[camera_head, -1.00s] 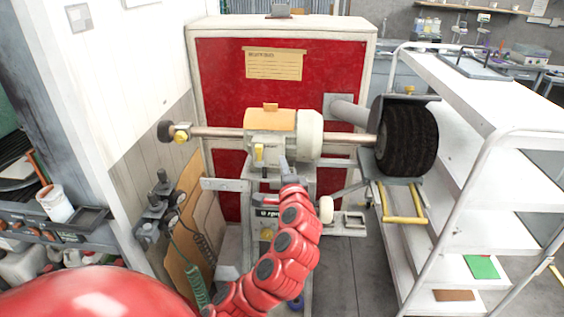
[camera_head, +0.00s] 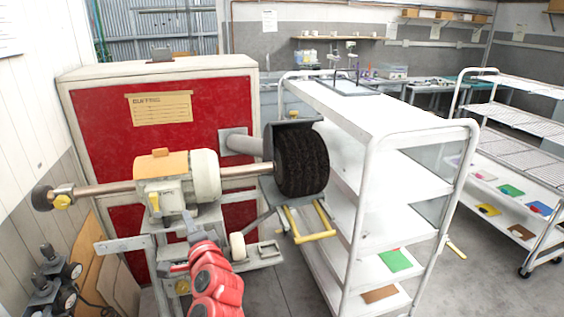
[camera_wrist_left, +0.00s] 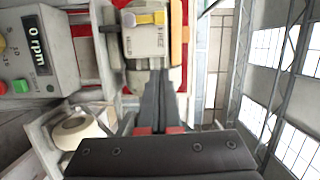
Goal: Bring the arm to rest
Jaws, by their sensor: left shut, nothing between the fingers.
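My left arm comes up from the bottom of the head view, red and jointed. Its gripper (camera_head: 192,228) is in front of the buffing machine's motor housing (camera_head: 180,182), just below it in the picture. In the left wrist view the dark fingers (camera_wrist_left: 160,95) are together with nothing between them, pointing toward the housing (camera_wrist_left: 146,42). I cannot tell whether they touch it. The large black brush wheel (camera_head: 301,160) is on the right end of the shaft, under a grey guard. My right gripper is not in view.
A white shelf cart (camera_head: 370,120) stands close to the right of the brush wheel. A red-panelled cabinet (camera_head: 90,130) is behind the machine. Another cart (camera_head: 490,110) is at far right. Grey floor (camera_head: 465,275) is open between the carts.

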